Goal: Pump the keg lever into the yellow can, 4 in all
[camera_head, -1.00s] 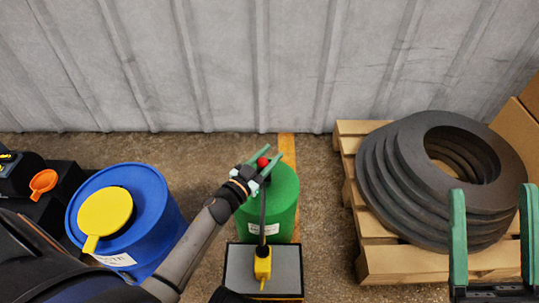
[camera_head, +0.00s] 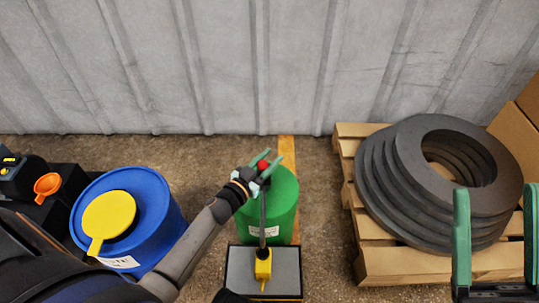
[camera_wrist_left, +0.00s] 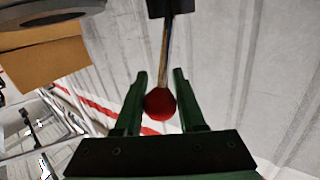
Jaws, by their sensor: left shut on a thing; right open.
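My left gripper (camera_head: 268,160) is shut on the red knob. In the left wrist view the knob (camera_wrist_left: 160,104) sits between the green fingers. A small yellow thing (camera_head: 263,268), perhaps the yellow can, is on the grey-topped box by the lever's lower end. How they join is unclear. My right gripper (camera_head: 495,240) is open and empty at the right.
A blue drum (camera_head: 160,203) with a yellow funnel-like piece (camera_head: 109,215) stands left, under my forearm. A wooden pallet (camera_head: 380,268) with stacked dark rings (camera_head: 400,205) is right. The ribbed wall (camera_head: 225,70) closes the back.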

